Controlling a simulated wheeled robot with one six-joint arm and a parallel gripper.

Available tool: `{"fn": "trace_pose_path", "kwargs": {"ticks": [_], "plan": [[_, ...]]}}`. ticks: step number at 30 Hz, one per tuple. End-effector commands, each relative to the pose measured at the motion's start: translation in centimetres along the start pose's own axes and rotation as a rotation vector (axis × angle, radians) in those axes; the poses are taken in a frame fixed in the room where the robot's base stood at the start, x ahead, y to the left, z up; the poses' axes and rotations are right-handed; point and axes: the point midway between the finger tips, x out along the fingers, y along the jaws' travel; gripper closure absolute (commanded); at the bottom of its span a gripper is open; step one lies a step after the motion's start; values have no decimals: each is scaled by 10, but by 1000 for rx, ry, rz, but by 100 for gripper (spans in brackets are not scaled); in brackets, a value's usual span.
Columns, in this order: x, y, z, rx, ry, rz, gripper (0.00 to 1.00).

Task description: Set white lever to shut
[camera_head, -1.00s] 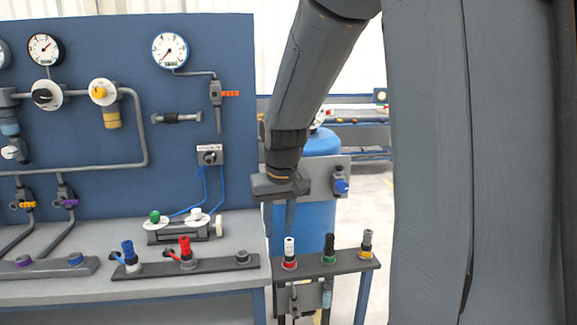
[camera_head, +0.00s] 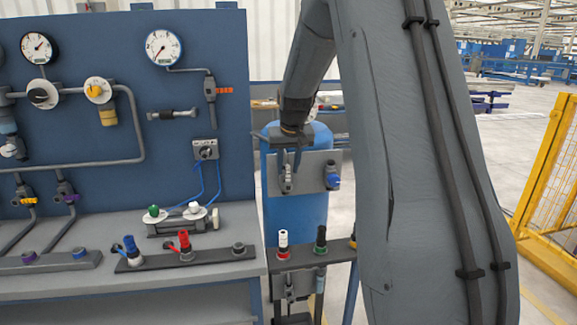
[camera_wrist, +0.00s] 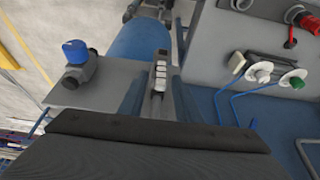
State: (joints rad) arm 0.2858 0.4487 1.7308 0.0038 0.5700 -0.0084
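A pale, ribbed lever (camera_wrist: 160,76), which looks like the white lever, stands on the grey plate in front of the blue tank in the wrist view. It also shows in the head view (camera_head: 287,181), partly between my fingers. My gripper (camera_head: 288,165) points down at this plate. In the wrist view my gripper (camera_wrist: 163,90) has one finger on each side of the lever, spread apart. I cannot tell whether either finger touches it. The lower part of the lever is hidden.
A blue-handled valve (camera_head: 332,178) sits beside the lever on the plate (camera_head: 310,164). A blue tank (camera_head: 312,215) stands behind. The bench (camera_head: 130,285) is left; open floor lies right.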

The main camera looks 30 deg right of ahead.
Motion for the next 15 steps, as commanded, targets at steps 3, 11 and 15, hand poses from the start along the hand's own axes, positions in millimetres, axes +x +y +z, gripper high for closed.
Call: {"fn": "trace_pose_path", "kwargs": {"ticks": [3, 11, 15], "plan": [[6, 0, 0, 0, 1, 0, 70], [8, 0, 0, 0, 1, 0, 70], [8, 0, 0, 0, 1, 0, 88]]}}
